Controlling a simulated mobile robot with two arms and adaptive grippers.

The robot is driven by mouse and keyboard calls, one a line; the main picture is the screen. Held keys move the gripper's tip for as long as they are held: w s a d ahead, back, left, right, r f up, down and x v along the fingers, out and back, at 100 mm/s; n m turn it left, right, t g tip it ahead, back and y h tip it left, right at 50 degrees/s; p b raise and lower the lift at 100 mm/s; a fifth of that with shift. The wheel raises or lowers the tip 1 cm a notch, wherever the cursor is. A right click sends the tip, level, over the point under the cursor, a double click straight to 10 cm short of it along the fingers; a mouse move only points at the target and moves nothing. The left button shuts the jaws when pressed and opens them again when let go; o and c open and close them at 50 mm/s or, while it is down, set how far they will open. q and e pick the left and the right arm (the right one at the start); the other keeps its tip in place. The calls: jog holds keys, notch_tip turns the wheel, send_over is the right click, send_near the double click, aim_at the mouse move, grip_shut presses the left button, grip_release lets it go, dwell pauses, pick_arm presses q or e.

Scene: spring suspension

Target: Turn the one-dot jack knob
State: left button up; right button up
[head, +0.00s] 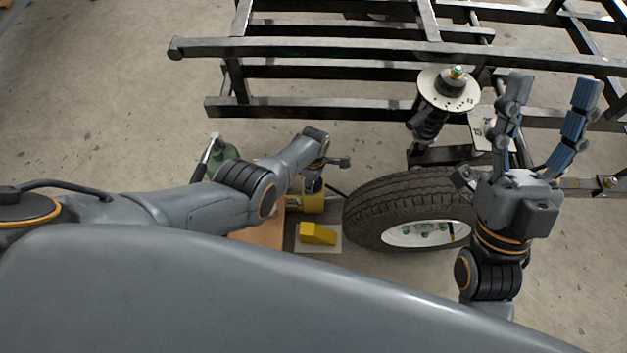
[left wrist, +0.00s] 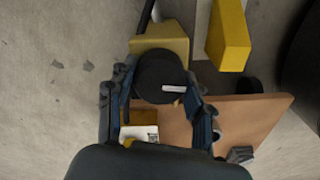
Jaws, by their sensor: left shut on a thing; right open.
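The jack's yellow body (left wrist: 160,42) shows in the left wrist view, with a round black knob (left wrist: 158,82) that carries a white bar mark. My left gripper (left wrist: 160,92) has its two fingers on either side of this knob and is shut on it. In the head view the yellow jack (head: 313,203) is partly hidden behind my left gripper (head: 328,160). No dot is readable on the jack or knob. My right gripper (head: 545,95) is open and empty, fingers pointing up, right of the tyre.
A tyre (head: 385,207) lies right of the jack. A spring strut (head: 428,125) with a round top plate (head: 436,93) stands behind it, under a black frame (head: 340,48). A yellow wedge (head: 318,233) and a brown board (left wrist: 255,112) are close to the jack. A green object (head: 222,155) is left.

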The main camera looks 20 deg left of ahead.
pick_arm(q)
jog(key=shift+n, duration=0.8)
jog(key=o, duration=1.2)
jog(key=shift+r, duration=0.15)
jog(key=shift+r, duration=0.5)
notch_tip(320, 180, up, 11)
jog(key=shift+f, duration=0.15)
jog(key=shift+a, duration=0.1)
